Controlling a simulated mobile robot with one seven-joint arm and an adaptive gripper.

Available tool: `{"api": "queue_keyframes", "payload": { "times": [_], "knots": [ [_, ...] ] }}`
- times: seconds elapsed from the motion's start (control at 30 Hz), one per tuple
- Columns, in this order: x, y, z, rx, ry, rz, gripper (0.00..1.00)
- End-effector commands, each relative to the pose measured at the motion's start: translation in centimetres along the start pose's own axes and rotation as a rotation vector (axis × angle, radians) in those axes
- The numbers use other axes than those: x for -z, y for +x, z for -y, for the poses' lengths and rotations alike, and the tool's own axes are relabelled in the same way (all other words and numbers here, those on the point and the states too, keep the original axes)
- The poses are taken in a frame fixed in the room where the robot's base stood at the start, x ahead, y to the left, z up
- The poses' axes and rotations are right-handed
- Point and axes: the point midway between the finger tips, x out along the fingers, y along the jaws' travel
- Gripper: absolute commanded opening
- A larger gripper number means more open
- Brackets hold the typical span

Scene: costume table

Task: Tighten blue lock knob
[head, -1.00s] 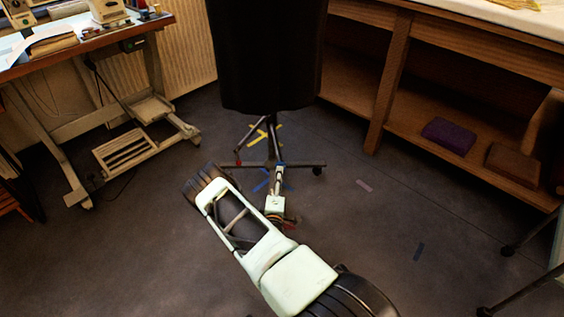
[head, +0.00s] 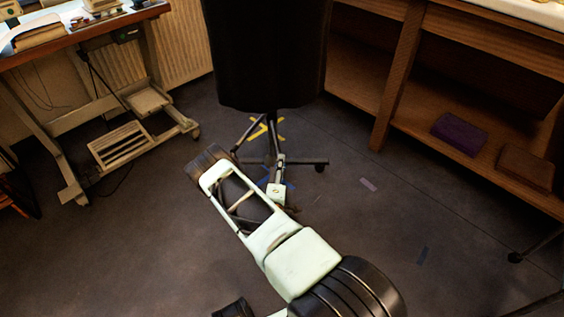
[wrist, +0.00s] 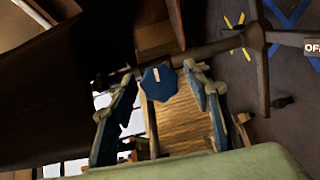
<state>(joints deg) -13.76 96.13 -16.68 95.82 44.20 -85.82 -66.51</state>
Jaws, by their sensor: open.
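The blue lock knob (wrist: 156,82) shows in the wrist view as a faceted blue piece with a pale mark. It lies between the two fingers of my gripper (wrist: 158,76), which are apart, one on each side. I cannot tell whether either finger touches it. In the head view the black dress form (head: 265,55) stands upright on a dark wheeled stand (head: 272,140). My arm reaches toward the lower part of that stand; the knob cannot be made out there, and my fingers are mostly hidden.
A sewing table (head: 85,38) with a pale frame and treadle (head: 122,148) stands at the left. A wooden bench (head: 395,75) with a low shelf holds a purple box (head: 458,134) and a brown one (head: 526,168) at right. Open floor lies between, with tape marks.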

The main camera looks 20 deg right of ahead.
Motion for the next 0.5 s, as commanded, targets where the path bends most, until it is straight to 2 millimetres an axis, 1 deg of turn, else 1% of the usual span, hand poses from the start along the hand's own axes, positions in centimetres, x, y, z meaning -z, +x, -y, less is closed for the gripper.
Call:
{"api": "queue_keyframes", "payload": {
  "times": [0.4, 0.47, 0.5],
  "knots": [
    [0.11, -0.17, 0.0, 0.0, 0.0, -0.001, 0.45],
    [0.11, -0.17, 0.0, 0.0, 0.0, -0.001, 0.4],
    [0.1, -0.16, 0.0, 0.0, 0.0, -0.001, 0.35]
  ]
}}
